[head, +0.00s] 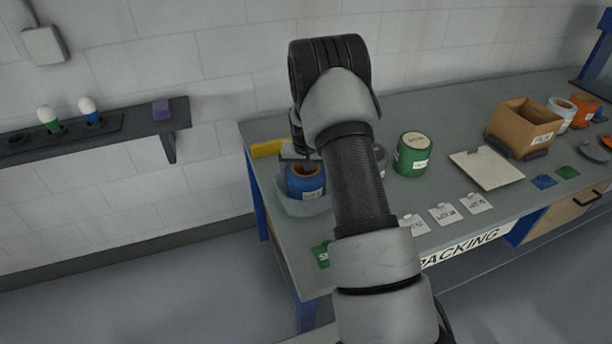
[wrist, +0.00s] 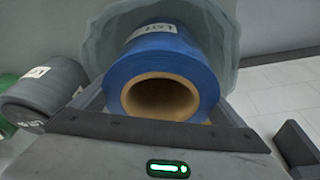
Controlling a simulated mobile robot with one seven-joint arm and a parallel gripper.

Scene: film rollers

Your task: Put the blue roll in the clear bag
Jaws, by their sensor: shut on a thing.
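The blue roll (head: 308,184) is upright at the left end of the packing table, with its brown core facing up. It also shows large in the wrist view (wrist: 205,68), with a white label on its side. The clear bag (head: 303,208) is greyish and see-through and shows around the lower part of the roll. In the wrist view its wall (wrist: 231,40) spreads behind and beside the roll. My gripper (head: 301,160) is at the roll's top, shut on it. How deep the roll sits in the bag is hard to tell.
A grey roll (head: 379,158) is partly hidden behind my arm, and a green roll (head: 411,155) stands right of it. A clipboard (head: 487,168), a cardboard box (head: 524,127) and label cards (head: 443,213) lie further right. A yellow block (head: 267,147) is at the back left edge.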

